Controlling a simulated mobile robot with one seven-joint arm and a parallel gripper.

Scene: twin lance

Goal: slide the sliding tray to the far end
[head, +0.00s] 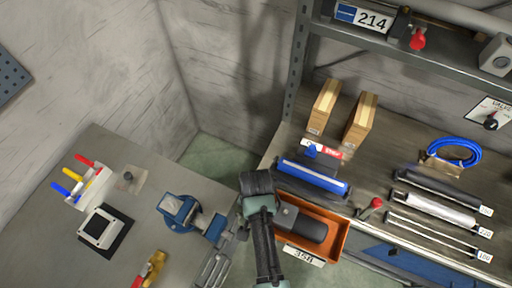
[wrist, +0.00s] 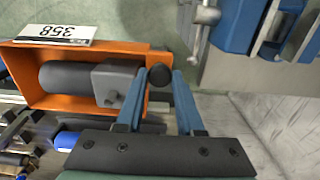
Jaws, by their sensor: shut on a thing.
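The sliding tray appears to be an orange tray (head: 338,245) with a white 358 label (head: 303,256), at the front left of the shelf bench. It also shows in the wrist view (wrist: 18,72). A dark grey cylindrical part with a block end (wrist: 75,79) lies in it. A round black knob (wrist: 160,76) shows at the tray's end. My gripper (wrist: 160,84) has its blue fingers on both sides of this knob and is shut on it. In the head view my arm hides the fingertips and the knob.
A blue vise (head: 178,210) stands on the grey table to the left, close to my arm. A blue roller (head: 314,177) lies behind the tray. A red-knobbed lever (head: 374,204) stands to its right. Grey shelf uprights rise behind. A floor gap separates the benches.

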